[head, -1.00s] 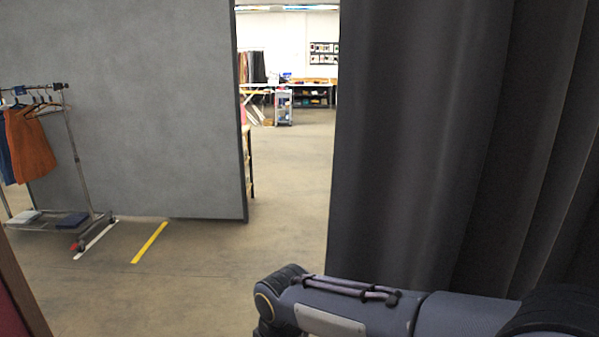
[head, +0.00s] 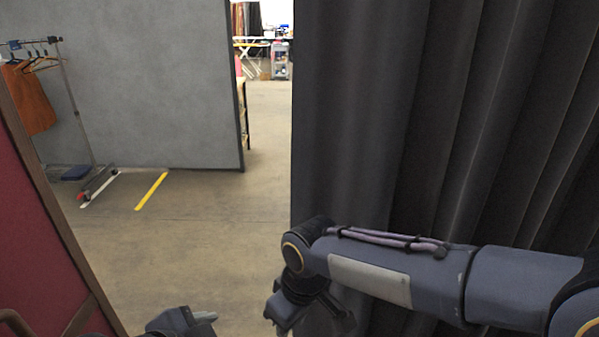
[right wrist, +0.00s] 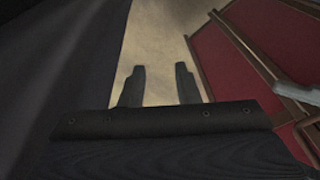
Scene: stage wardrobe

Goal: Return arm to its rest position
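My right arm comes in from the right across the lower part of the head view, in front of the dark curtain. Its gripper (head: 308,312) hangs downward at the bottom middle. In the right wrist view the right gripper (right wrist: 159,72) has two dark fingers apart, with only bare floor between them. Part of my left gripper (head: 186,322) shows at the bottom edge of the head view, cut off by the frame; its finger spacing is unclear.
A dark pleated curtain (head: 400,130) fills the right side. A red panel with brown framing (head: 42,215) stands close at left. A grey partition (head: 150,80) and a clothes rack (head: 80,120) stand farther off. Open floor (head: 235,235) lies between, with a yellow strip (head: 151,191).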

